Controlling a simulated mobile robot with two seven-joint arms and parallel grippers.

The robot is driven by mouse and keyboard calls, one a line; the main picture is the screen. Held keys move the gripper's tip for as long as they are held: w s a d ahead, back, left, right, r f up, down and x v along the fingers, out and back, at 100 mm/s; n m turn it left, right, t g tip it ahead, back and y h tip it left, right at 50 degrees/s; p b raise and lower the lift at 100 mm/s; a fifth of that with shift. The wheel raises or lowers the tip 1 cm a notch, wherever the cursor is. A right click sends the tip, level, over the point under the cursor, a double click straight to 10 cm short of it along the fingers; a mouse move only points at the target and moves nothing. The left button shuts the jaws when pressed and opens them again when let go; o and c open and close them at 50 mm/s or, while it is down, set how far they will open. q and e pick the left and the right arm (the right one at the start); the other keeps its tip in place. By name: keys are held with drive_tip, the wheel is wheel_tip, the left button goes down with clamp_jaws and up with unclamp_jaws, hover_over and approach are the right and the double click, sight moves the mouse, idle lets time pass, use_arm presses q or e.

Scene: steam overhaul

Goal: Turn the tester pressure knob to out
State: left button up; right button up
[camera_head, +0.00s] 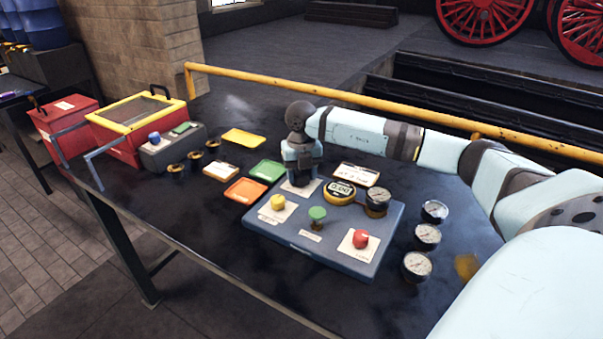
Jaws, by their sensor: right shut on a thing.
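The tester is a blue-grey panel (285,236) on the dark bench. It carries a yellow knob (278,202), a green knob (317,214) and a red knob (360,238). A round yellow-rimmed display (339,191) and a dial gauge (376,199) sit along its back right. My right gripper (299,184) points down at the back left corner of the panel, over a pale label plate (313,186). It is shut on a knob there, which the fingers hide. I cannot read the knob's setting or the label. My left gripper is not in view.
Several loose gauges (427,235) stand right of the tester. Green (267,170), orange (246,190) and yellow (243,138) trays lie to its left. A red box with a yellow lid frame (140,110) stands far left. A yellow rail (260,84) runs along the back.

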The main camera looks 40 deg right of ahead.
sight(301, 172)
drive_tip(key=n, duration=0.9)
drive_tip(key=shift+n, duration=0.4)
drive_tip(key=n, duration=0.4)
drive_tip(key=shift+n, duration=2.2)
drive_tip(key=shift+b, duration=0.3)
drive_tip(key=o, duration=0.9)
drive_tip(key=shift+r, duration=0.1)
wheel_tip(301, 172, up, 14)
drive_tip(key=shift+f+p, duration=0.1)
drive_tip(key=shift+p, duration=0.4)
